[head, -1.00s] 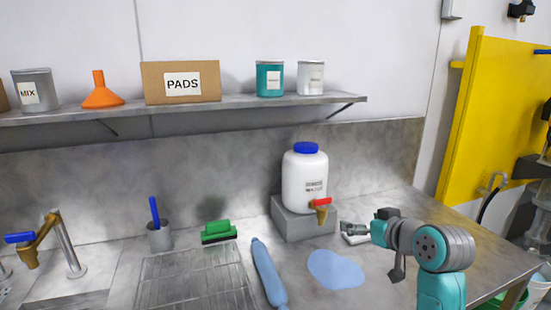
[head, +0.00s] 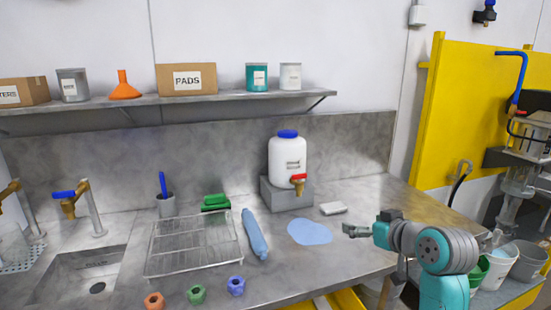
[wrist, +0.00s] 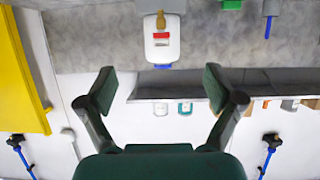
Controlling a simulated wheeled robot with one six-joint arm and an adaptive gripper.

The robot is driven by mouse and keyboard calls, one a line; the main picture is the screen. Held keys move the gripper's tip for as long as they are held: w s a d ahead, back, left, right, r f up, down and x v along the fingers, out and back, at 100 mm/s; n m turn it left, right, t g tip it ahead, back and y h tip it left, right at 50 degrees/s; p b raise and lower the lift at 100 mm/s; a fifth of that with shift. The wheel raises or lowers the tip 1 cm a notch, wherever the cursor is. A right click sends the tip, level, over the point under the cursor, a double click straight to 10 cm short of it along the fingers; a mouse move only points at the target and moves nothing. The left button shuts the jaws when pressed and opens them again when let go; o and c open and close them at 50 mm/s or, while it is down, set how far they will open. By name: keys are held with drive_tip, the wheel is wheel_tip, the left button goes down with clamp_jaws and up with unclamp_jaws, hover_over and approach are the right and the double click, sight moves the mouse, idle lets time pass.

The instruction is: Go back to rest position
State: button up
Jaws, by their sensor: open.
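My gripper (head: 352,230) is at the right of the steel counter in the head view, held above the counter surface and pointing left. In the wrist view my gripper (wrist: 165,90) shows its two dark fingers spread wide with nothing between them. That view appears upside down, with the white jug (wrist: 163,38) near the top centre, beyond the fingers. In the head view the white jug (head: 288,158) with blue cap and red-handled tap stands on a grey block, left of and behind my gripper.
A blue puddle shape (head: 310,232) and a white pad (head: 333,208) lie on the counter near my gripper. A wire rack (head: 193,245), blue rolled item (head: 254,234) and green brush (head: 215,202) are further left. Buckets (head: 527,262) and a yellow panel (head: 450,115) are at right.

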drive_tip(key=s+f+m+h, duration=0.1)
drive_tip(key=s+f, duration=0.2)
drive_tip(key=f, duration=0.3)
drive_tip(key=s+a+f+m, duration=0.1)
drive_tip(key=s+f, duration=0.2)
drive_tip(key=f, duration=0.3)
drive_tip(key=s+f+m+h, duration=0.1)
drive_tip(key=s+f, duration=0.2)
drive_tip(key=f, duration=0.4)
drive_tip(key=s+a+f+m+t+h, duration=0.1)
drive_tip(key=s+f, duration=0.9)
drive_tip(key=s, duration=0.4)
drive_tip(key=s+f+h, duration=0.1)
drive_tip(key=s+f, duration=0.2)
drive_tip(key=s, duration=1.5)
drive_tip(key=s+r, duration=0.3)
drive_tip(key=s, duration=0.4)
drive_tip(key=s+a+r+t, duration=0.1)
drive_tip(key=s+r, duration=0.2)
drive_tip(key=s, duration=0.5)
drive_tip(key=shift+r+n, duration=0.25)
drive_tip(key=shift+n, duration=0.05)
